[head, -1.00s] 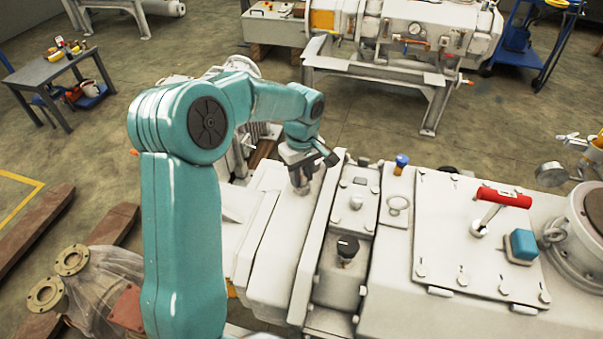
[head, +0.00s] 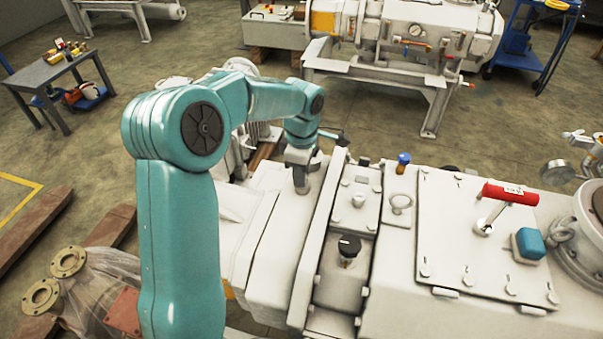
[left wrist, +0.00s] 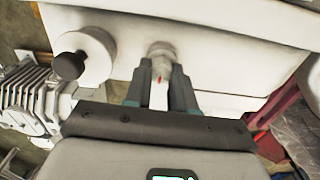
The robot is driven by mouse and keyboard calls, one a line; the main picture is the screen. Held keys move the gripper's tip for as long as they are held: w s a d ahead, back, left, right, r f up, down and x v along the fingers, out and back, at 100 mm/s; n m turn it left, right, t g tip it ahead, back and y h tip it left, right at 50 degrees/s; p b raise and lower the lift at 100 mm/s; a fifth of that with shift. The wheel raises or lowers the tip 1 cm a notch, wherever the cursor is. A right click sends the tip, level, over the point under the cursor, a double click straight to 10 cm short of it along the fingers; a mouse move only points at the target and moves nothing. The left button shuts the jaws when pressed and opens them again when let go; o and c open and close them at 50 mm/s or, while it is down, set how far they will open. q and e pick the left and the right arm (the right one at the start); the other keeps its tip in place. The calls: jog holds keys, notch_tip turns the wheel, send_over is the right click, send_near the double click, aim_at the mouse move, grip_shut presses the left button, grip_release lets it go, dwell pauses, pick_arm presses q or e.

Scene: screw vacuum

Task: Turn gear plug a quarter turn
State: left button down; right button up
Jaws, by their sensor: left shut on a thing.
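The gear plug (left wrist: 160,54) is a small pale round fitting with a red mark on its near side, set in a white housing face in the left wrist view. My left gripper (left wrist: 160,80) is shut on the plug, with one grey-green finger on each side of it. In the head view my left gripper (head: 301,178) points down at the white gear housing (head: 262,215). The plug is too hidden there to make out. My right gripper is not in view.
A black knob (left wrist: 70,65) on a white boss is left of the plug in the wrist view. Another black knob (head: 348,246), a blue-capped fitting (head: 403,161) and a red-handled lever (head: 510,193) stand on the machine to the right in the head view.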

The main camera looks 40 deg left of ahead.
pick_arm(q)
jog(key=c, duration=0.9)
grip_release()
jog(key=shift+o, duration=0.2)
notch_tip(320, 180, up, 16)
jog(key=p, duration=0.2)
